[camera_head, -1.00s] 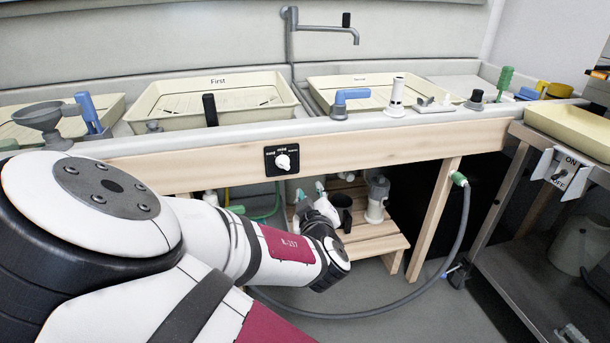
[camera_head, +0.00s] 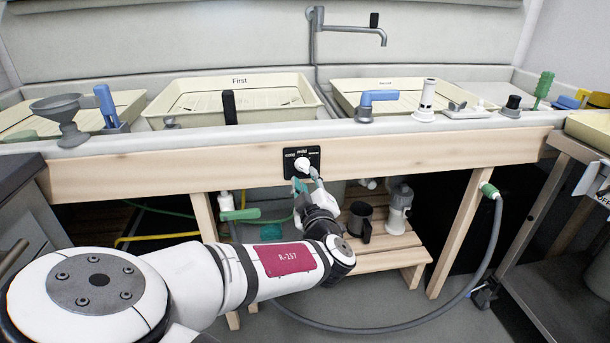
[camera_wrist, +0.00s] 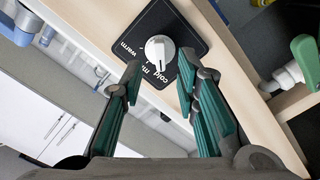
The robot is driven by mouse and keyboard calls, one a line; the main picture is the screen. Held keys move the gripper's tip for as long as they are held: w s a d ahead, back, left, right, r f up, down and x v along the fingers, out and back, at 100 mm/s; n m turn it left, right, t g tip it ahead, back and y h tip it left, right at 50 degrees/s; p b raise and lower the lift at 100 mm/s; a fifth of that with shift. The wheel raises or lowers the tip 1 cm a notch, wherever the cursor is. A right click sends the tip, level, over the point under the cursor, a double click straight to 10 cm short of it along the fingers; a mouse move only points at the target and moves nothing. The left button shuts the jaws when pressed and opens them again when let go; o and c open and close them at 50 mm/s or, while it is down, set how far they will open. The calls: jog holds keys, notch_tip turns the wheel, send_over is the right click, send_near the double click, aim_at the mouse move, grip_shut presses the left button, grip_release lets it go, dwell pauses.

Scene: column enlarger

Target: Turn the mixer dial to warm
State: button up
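The mixer dial (camera_head: 302,164) is a white knob on a black plate (camera_head: 315,153) on the wooden front rail of the sink. Nothing is between the fingers. In the head view my gripper (camera_head: 308,184) is just below the dial, partly hidden by my wrist.
A metal table (camera_head: 570,230) stands at right.

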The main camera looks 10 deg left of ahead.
aim_at(304, 170)
jog(key=shift+b+x, duration=0.4)
jog(key=shift+x, duration=1.4)
jog(key=shift+w, duration=0.15)
